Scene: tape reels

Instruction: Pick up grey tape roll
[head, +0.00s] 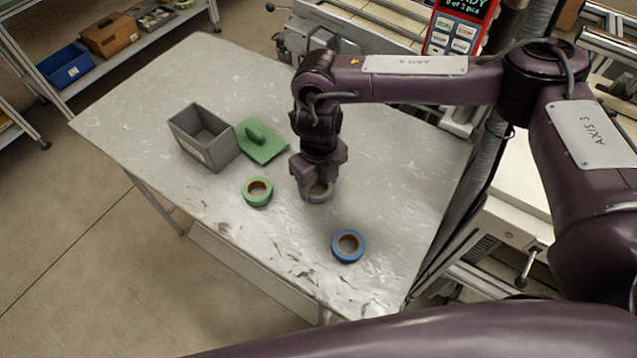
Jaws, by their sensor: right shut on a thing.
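The grey tape roll (318,193) is on or just above the table, directly under my right gripper (318,180). My right gripper points straight down and is shut on the roll's upper part, hiding some of it. A green tape roll (257,191) lies to the left of the grey one. A blue tape roll (348,245) lies in front and to the right, near the table's front corner. I cannot tell whether the grey roll still touches the table. My left gripper is not in view.
A grey open bin (205,152) stands on the table (150,110) at the left. A green block with a handle (262,142) lies beside it. A machine with a red-framed keypad (457,30) stands behind the table. The table's far left is clear.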

